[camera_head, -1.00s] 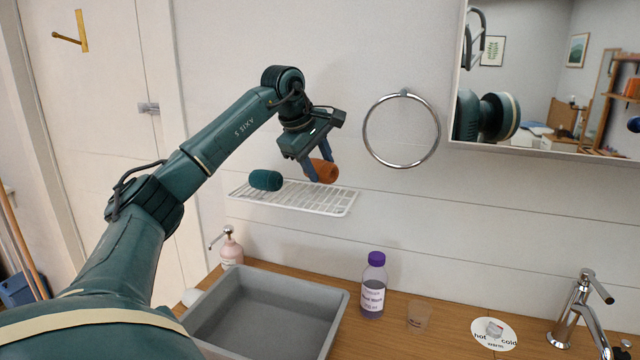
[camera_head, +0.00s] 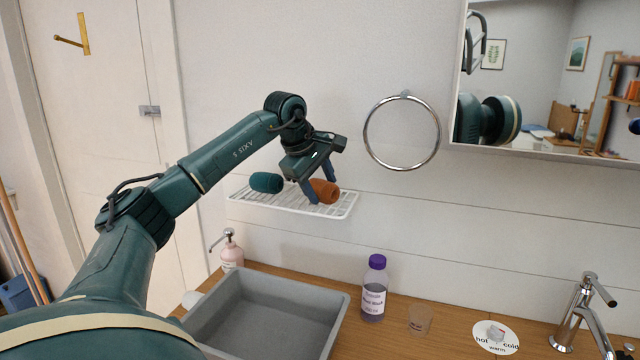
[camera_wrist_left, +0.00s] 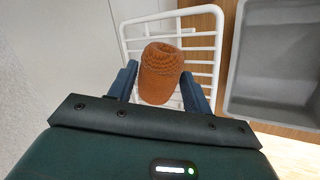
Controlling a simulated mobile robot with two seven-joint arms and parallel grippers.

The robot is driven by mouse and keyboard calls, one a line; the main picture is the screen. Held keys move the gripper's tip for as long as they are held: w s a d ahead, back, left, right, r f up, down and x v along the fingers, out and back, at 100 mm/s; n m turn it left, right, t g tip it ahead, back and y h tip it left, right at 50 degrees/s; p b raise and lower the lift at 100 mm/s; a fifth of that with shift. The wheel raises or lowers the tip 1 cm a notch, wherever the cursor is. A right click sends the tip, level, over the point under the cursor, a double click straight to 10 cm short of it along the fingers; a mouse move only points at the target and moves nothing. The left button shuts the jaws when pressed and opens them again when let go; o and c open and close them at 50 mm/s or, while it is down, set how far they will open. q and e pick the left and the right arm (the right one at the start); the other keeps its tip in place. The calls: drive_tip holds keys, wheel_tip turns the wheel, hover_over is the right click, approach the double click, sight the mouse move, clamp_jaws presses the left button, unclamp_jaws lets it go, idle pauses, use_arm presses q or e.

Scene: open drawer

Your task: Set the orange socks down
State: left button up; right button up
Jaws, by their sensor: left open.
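The rolled orange socks (camera_head: 326,190) rest on the white wire shelf (camera_head: 346,208) on the wall, near its right end. They also show in the left wrist view (camera_wrist_left: 160,72), lying on the wire bars (camera_wrist_left: 205,40) between my fingers. My left gripper (camera_head: 321,190) is open around the orange socks, with one finger at each side. In the wrist view a gap shows between each fingertip and the socks. My right gripper is not in view.
A teal sock roll (camera_head: 266,182) lies on the shelf to the left. Below are a grey basin (camera_head: 338,318), a pink soap pump (camera_head: 231,252), a purple-capped bottle (camera_head: 374,290), a small cup (camera_head: 419,319) and a tap (camera_head: 575,312). A towel ring (camera_head: 437,132) hangs to the right.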

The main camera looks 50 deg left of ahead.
use_arm(q)
drive_tip(key=v, duration=1.2)
drive_tip(key=shift+r, duration=0.15)
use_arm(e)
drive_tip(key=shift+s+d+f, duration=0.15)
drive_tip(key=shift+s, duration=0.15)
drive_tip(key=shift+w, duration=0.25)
